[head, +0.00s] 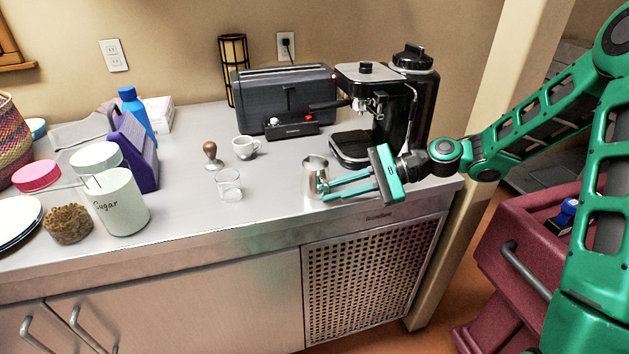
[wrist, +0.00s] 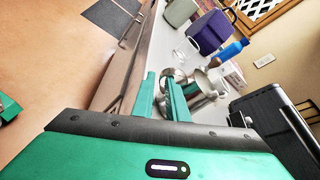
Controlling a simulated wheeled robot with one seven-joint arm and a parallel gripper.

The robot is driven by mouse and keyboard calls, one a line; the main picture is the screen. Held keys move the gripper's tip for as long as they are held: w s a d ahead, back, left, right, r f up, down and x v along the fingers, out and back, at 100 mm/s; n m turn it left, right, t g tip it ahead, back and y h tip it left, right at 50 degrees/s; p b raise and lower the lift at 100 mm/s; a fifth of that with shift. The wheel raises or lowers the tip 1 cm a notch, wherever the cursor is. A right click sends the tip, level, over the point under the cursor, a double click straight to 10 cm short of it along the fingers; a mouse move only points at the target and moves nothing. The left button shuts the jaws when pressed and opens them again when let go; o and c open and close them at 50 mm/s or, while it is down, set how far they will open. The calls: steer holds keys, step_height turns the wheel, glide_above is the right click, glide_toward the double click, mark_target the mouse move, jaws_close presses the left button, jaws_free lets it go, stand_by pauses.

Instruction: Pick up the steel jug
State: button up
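The steel jug (head: 314,178) stands upright on the steel counter, near its front edge and left of the coffee machine. My gripper (head: 326,191) reaches in from the right, with its fingertips at the jug's right side.
A clear glass (head: 229,185), a tamper (head: 211,155) and a white cup (head: 246,147) stand left of the jug. The black coffee machine (head: 352,148) stands close behind my gripper. The sugar canister (head: 118,205) is farther left.

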mark_target(323, 182)
steer(key=shift+x, duration=1.2)
jaws_close()
steer(key=shift+r, duration=0.2)
stand_by(0.7)
steer(key=shift+r, duration=1.4)
steer(key=s+a+r, duration=0.7)
steer(key=s, duration=0.1)
steer(key=shift+s+a+r, duration=0.2)
steer(key=shift+a+r, duration=0.15)
steer(key=shift+a, duration=0.05)
